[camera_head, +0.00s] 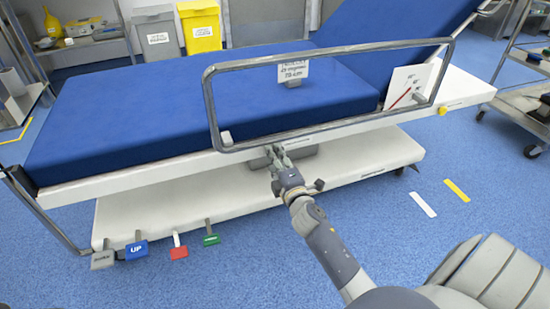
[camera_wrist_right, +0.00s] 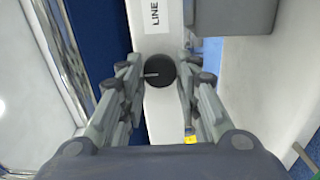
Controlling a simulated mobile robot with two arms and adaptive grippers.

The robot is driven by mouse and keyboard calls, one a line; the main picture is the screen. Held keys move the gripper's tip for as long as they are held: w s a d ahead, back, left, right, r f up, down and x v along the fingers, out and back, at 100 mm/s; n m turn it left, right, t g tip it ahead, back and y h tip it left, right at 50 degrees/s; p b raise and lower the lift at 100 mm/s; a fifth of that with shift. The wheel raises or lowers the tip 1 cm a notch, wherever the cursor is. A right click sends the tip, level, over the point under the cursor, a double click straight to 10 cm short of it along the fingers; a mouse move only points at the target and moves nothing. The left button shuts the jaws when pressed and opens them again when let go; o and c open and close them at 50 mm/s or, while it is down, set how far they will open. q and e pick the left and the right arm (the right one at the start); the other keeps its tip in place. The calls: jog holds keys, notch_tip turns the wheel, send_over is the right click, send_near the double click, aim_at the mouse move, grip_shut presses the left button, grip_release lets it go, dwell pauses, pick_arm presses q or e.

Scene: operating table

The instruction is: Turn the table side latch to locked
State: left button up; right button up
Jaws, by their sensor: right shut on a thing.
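The operating table (camera_head: 125,115) has a blue mattress, a white side edge and a raised grey side rail (camera_head: 215,118). My right gripper (camera_head: 272,152) reaches the white side edge below the rail in the head view. In the right wrist view, my right gripper (camera_wrist_right: 160,74) has its fingers on either side of a dark round knob with a light pointer line, seemingly the side latch (camera_wrist_right: 160,68), and is shut on it. The pointer line points left in that view. In the head view the gripper hides the knob. My left gripper is in neither view.
Grey, blue "UP" (camera_head: 136,250), red (camera_head: 179,252) and green (camera_head: 211,240) pedals stick out from the white base (camera_head: 350,160). A metal cart (camera_head: 520,100) stands at the right. Grey and yellow bins (camera_head: 200,27) stand behind. Blue floor in front is open.

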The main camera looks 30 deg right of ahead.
jog(key=o, duration=1.1)
jog(key=shift+c, duration=0.2)
jog(key=v, duration=1.2)
